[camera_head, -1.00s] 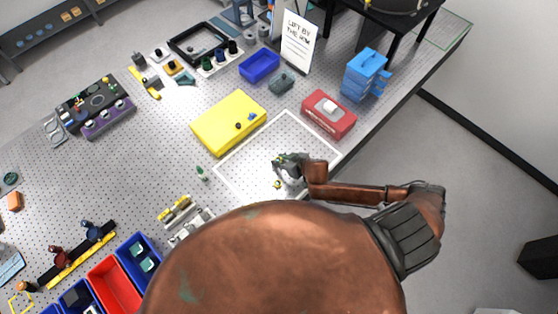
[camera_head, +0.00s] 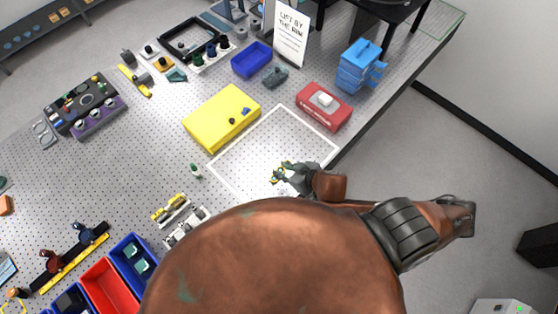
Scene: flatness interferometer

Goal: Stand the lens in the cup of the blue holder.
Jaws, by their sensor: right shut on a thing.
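My right gripper (camera_head: 284,174) is over the white-outlined area near the middle of the table. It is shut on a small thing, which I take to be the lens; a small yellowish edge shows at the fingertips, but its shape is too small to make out. The blue holder (camera_head: 81,233) stands on a black rail at the lower left, beside a dark red holder (camera_head: 50,258). It is far to the left of my right gripper. I cannot make out the inside of its cup. My left gripper is not in view.
A yellow block (camera_head: 221,117) with small parts on it, a red box (camera_head: 324,107) and a sign (camera_head: 291,32) stand beyond the gripper. A red bin (camera_head: 111,286) and blue bins (camera_head: 133,257) are at the lower left.

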